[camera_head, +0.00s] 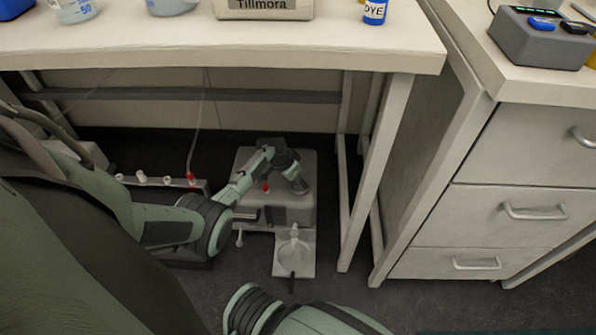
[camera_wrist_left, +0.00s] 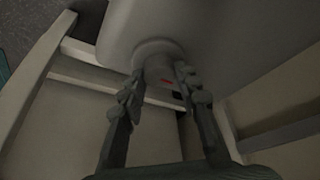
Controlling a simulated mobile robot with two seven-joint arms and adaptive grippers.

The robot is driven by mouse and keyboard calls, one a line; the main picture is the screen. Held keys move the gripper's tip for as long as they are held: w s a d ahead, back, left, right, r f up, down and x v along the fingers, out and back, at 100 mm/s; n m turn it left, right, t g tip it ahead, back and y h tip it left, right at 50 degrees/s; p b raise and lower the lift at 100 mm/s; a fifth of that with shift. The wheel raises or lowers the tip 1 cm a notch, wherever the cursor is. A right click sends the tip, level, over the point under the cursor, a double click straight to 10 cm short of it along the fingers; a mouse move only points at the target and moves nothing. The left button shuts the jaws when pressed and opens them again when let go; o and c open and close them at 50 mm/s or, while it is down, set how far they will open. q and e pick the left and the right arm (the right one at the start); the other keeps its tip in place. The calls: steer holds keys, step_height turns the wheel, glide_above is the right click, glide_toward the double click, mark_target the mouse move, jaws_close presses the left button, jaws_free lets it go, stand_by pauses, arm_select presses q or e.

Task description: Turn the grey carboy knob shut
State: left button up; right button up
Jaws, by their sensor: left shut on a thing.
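The grey carboy (camera_head: 310,205) stands on the floor under the bench in the head view. My left arm reaches down to it, and my left gripper (camera_head: 296,180) is at its top right part. In the left wrist view the grey knob (camera_wrist_left: 155,62) is a short round piece with a small red mark, set on the pale grey carboy body (camera_wrist_left: 220,35). The fingers of my left gripper (camera_wrist_left: 160,82) are on either side of the knob, shut on it. The knob is largely hidden by the gripper in the head view. My right gripper is out of view.
A clear round vessel on a pale stand (camera_head: 294,258) is in front of the carboy. A unit with red and white fittings (camera_head: 165,183) is to its left. The bench leg (camera_head: 375,170) and drawer cabinet (camera_head: 480,200) stand close on the right.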

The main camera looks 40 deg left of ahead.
arm_select(q)
steer(key=o, duration=1.2)
steer(key=shift+c, duration=0.2)
steer(key=shift+r, duration=0.1)
steer(key=v, duration=1.2)
